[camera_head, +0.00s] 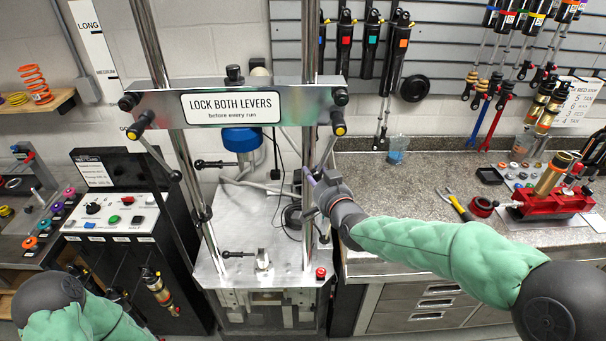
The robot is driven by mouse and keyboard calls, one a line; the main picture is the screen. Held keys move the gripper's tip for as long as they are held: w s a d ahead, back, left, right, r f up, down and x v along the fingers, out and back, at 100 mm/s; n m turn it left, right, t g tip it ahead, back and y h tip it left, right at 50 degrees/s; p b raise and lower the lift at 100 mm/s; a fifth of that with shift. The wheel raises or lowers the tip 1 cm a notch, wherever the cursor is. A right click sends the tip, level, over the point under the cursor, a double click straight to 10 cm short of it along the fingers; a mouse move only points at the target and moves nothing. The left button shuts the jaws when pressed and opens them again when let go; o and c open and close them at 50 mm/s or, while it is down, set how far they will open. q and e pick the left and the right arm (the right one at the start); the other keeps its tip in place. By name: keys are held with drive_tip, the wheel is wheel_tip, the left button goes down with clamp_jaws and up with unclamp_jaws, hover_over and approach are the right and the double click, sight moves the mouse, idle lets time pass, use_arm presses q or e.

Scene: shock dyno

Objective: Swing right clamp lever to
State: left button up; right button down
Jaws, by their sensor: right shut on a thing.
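The right clamp lever (329,149) hangs from the right end of the silver crossbar (265,104), slanting down and left from its yellow-centred pivot. My right gripper (311,190) reaches in from the right and is shut on the lower part of this lever, beside the right post. Its fingers hide the lever's end. The left clamp lever (157,156) slants down and right from the crossbar's left end, with a dark knob at its tip. A sign (234,107) on the crossbar reads "LOCK BOTH LEVERS before every run". My left arm shows at the lower left, but its gripper is not in view.
The dyno base (230,225) carries a red button (320,272) at its front right. A black control cabinet (138,260) stands left.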

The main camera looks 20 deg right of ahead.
drive_tip(key=s+d+n+g+h+p, duration=0.2)
drive_tip(key=d+n+p, duration=0.3)
drive_tip(key=d, duration=0.5)
drive_tip(key=shift+s+d+n+h+p, duration=0.3)
drive_tip(key=shift+s+n+h+p, duration=0.1)
drive_tip(key=shift+s+n, duration=0.35)
drive_tip(key=shift+w, duration=0.15)
drive_tip(key=c, duration=0.9)
unclamp_jaws()
drive_tip(key=shift+c, duration=0.2)
drive_tip(key=shift+o, duration=0.5)
drive_tip(key=shift+d+r, duration=0.1)
drive_tip(key=shift+d, duration=0.1)
drive_tip(key=shift+a+r, duration=0.1)
drive_tip(key=shift+r, duration=0.05)
